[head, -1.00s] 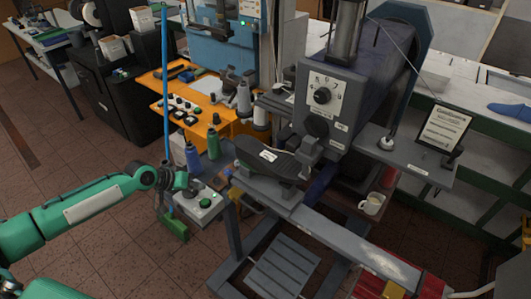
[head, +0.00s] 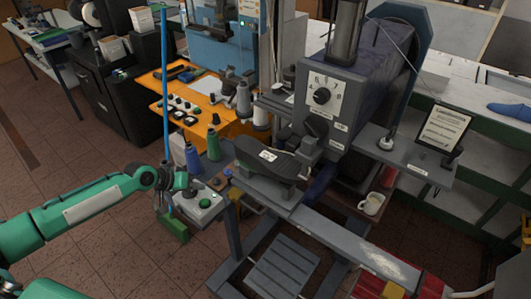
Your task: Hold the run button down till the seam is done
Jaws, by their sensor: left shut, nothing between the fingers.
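A grey control box (head: 190,212) with a green round button (head: 204,203) on its top stands left of the sewing machine (head: 330,105). My left gripper (head: 188,191) points down at the back left of this box, beside the green button. It looks shut and empty. I cannot tell whether its tips touch the box or another button hidden under them. A dark shoe sole (head: 262,157) with a white label lies under the machine's head, by its clamp. My right gripper is out of view.
A blue bottle (head: 193,159) and a green bottle (head: 213,144) stand just behind the box. A blue pole (head: 165,90) rises beside my left wrist. An orange table (head: 160,83) with spools is behind.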

